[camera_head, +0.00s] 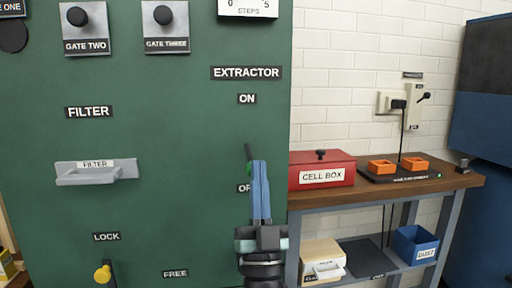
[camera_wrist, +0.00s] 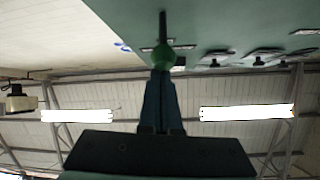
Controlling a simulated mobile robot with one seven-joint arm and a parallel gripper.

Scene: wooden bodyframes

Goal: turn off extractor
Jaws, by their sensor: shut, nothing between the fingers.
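The extractor switch is on the green panel, below the EXTRACTOR label (camera_head: 246,73) and the ON label (camera_head: 247,99). Its dark stem (camera_head: 247,151) shows just above my gripper (camera_head: 259,163), nearer the OFF label (camera_head: 243,188) than ON. My gripper partly covers the OFF label. In the wrist view, the switch's green knob (camera_wrist: 163,58) is just beyond the tips of my gripper (camera_wrist: 160,74), with its stem running up toward the panel. My gripper is shut and empty. The knob looks against or very near the fingertips; I cannot tell if they touch.
The panel also carries a filter handle (camera_head: 97,175), a yellow-knobbed lock lever (camera_head: 103,274) and two gate knobs (camera_head: 77,16) (camera_head: 163,15). A bench (camera_head: 441,184) at right bears a red cell box (camera_head: 320,172) and a black tray with orange holders (camera_head: 382,166).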

